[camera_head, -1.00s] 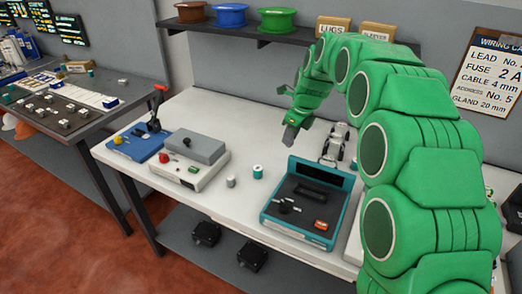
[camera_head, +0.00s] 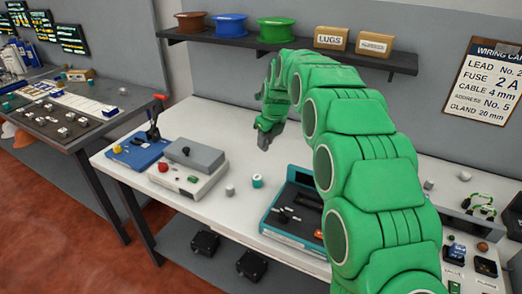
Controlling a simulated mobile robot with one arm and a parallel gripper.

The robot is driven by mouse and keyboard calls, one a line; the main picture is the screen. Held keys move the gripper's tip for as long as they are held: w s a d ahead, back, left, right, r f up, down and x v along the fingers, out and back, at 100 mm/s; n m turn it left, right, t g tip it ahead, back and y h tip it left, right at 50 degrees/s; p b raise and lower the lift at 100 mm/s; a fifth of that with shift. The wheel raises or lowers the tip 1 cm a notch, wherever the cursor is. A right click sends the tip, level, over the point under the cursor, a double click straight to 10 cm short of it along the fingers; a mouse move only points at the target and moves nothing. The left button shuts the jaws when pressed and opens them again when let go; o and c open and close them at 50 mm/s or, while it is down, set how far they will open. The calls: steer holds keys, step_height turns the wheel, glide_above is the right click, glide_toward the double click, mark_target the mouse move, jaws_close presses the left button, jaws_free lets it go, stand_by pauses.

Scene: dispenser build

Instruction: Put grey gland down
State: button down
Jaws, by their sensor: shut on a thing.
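My gripper (camera_head: 267,136) is over the back middle of the white bench (camera_head: 215,120), fingers pointing down. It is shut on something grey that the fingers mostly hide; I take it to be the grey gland. A small grey cylinder (camera_head: 230,190) stands on the bench in front of the gripper, apart from it. A teal and white cylinder (camera_head: 257,181) stands just to its right.
A teal-edged case (camera_head: 288,215) lies open to the right, partly behind my arm. A grey and white box (camera_head: 188,178) and a blue lever device (camera_head: 140,150) stand left. A shelf (camera_head: 240,40) with spools hangs behind. Bench left of the gripper is clear.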

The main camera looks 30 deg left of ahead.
steer(key=shift+w+a+f, duration=0.9)
steer(key=shift+w+f, duration=0.3)
steer(key=shift+w+a+f, duration=0.9)
steer(key=shift+w+f, duration=0.25)
steer(key=shift+f, duration=0.1)
steer(key=shift+w+a+f, duration=0.9)
steer(key=shift+w+f, duration=0.3)
steer(key=shift+w+f, duration=0.1)
steer(key=shift+f, duration=0.05)
steer(key=shift+w+a+f, duration=0.1)
steer(key=shift+a+f, duration=0.05)
steer(key=shift+f, duration=1.6)
steer(key=c, duration=0.9)
jaws_free()
